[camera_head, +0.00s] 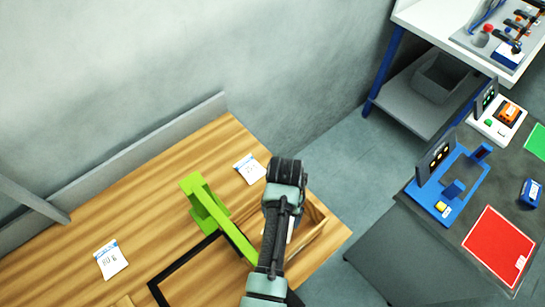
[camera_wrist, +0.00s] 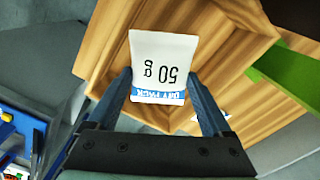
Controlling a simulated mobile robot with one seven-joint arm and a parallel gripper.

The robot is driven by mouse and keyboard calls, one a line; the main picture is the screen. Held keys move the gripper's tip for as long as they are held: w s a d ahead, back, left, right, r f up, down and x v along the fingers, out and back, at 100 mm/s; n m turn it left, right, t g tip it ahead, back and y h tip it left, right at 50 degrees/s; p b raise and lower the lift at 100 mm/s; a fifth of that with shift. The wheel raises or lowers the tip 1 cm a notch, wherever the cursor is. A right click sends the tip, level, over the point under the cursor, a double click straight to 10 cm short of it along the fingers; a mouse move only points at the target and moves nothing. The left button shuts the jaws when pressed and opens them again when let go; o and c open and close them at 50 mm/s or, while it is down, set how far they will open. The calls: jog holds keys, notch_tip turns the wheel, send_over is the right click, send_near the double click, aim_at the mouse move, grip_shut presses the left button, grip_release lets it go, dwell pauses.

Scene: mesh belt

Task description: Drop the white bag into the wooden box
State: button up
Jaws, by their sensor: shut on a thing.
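The white bag (camera_wrist: 160,58), marked "50 g" with a blue stripe, is held between the two fingers of my gripper (camera_wrist: 162,88). In the head view my arm covers most of the gripper, and only a white sliver of the bag (camera_head: 291,230) shows. The wooden box (camera_head: 316,226) stands at the right end of the wooden table, partly hidden by my arm. In the wrist view the bag is seen over the box's wooden walls (camera_wrist: 255,22). I cannot tell how high the bag is above the box floor.
Two other white bags lie on the wooden table (camera_head: 165,205), one near the back (camera_head: 249,168) and one at the left (camera_head: 111,260). A green bracket (camera_head: 208,205) and a black frame (camera_head: 190,270) are left of the box. A grey bench with devices is at the right.

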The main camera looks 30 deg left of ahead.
jog(key=shift+f, duration=0.6)
jog(key=shift+r, duration=0.1)
jog(key=o, duration=1.1)
jog(key=shift+o, duration=0.2)
notch_tip(320, 180, up, 13)
jog(key=shift+p, duration=0.45)
